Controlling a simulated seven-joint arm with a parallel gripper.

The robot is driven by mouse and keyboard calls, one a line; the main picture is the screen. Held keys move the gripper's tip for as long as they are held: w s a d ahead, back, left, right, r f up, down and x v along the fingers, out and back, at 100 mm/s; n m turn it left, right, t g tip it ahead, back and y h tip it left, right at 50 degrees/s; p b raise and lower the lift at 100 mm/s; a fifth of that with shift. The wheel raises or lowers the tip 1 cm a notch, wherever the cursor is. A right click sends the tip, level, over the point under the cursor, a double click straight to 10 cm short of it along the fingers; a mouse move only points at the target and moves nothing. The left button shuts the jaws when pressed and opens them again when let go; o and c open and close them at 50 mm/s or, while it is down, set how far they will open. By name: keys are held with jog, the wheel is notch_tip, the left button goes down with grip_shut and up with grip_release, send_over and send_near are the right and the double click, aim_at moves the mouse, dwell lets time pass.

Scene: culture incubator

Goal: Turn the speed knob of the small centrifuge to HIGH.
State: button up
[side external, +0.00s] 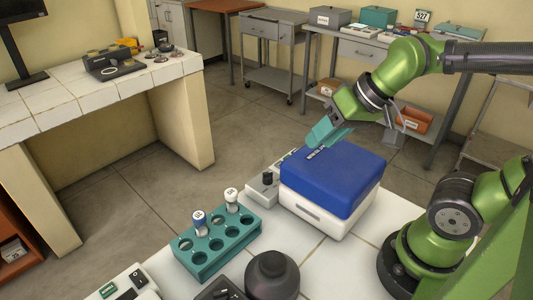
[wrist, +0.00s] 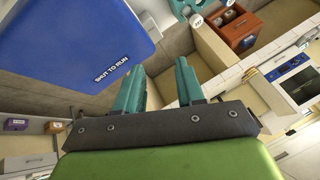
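The small centrifuge has a white base (side external: 318,216) and a closed blue lid (side external: 335,178). The lid also shows at the upper left of the wrist view (wrist: 75,40), lettered "SHUT TO RUN". A light grey box (side external: 261,194) adjoins its left side, with a black knob (side external: 268,178) on top. The knob's pointer and markings are too small to read, and it does not show in the wrist view. My gripper (side external: 316,142) is above the lid's far left edge, up and to the right of the knob. In the wrist view its teal fingers (wrist: 160,78) are apart with nothing between them.
A teal tube rack (side external: 217,264) with two capped tubes stands left of the centrifuge. A dark round object (side external: 272,278) is at the front, and a device with a black switch (side external: 130,287) at front left. A tiled counter (side external: 85,90) stands across the floor.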

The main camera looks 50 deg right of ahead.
aim_at(268, 172)
jog(key=shift+o, duration=1.2)
jog(key=w+f+n+g+h, duration=0.1)
jog(key=w+f+n+g, duration=0.2)
jog(key=w, duration=1)
jog(key=n+g, duration=0.2)
jog(key=shift+w+f+n+h, duration=0.15)
jog(key=shift+w+n+h, duration=0.15)
jog(key=shift+w+n, duration=0.1)
jog(key=f+n, duration=0.1)
jog(key=f, duration=0.4)
jog(key=w+f, duration=0.1)
jog(key=f, duration=0.4)
jog(key=f+n+g, duration=0.1)
jog(key=f, duration=0.4)
jog(key=shift+w+d+f+n+h, duration=0.25)
jog(key=shift+d+n+h, duration=0.05)
jog(key=shift+d, duration=0.05)
grip_shut()
